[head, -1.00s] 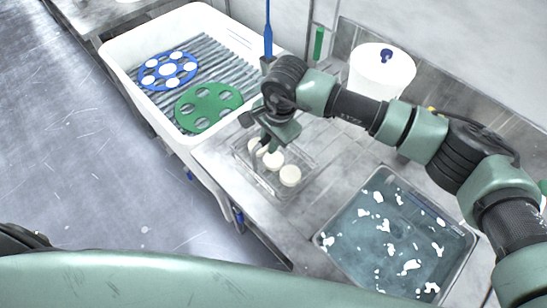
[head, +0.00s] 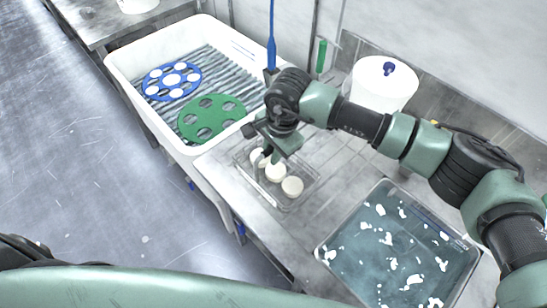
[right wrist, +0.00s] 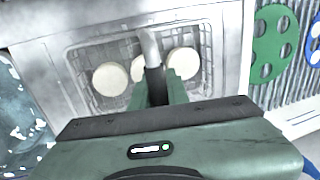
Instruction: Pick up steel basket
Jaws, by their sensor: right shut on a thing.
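The steel basket (head: 297,199) is a shallow wire-mesh tray holding pale round discs, on the grey counter beside the white tub. It also shows in the right wrist view (right wrist: 98,103), with an upright handle (right wrist: 149,45) rising from its far side toward me. My right gripper (head: 277,147) is over the basket's back part and hides some of it. In the right wrist view its green fingers (right wrist: 156,88) are shut around the handle's dark grip. I cannot tell whether the basket is clear of the counter. My left gripper is not in view.
The white tub (head: 128,81) at the left holds a blue platen (head: 172,80) and a green platen (head: 212,118) on a ribbed bed. A water-filled tray (head: 400,255) with white flecks is at the lower right. A white lidded bucket (head: 384,88) stands behind my right arm.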

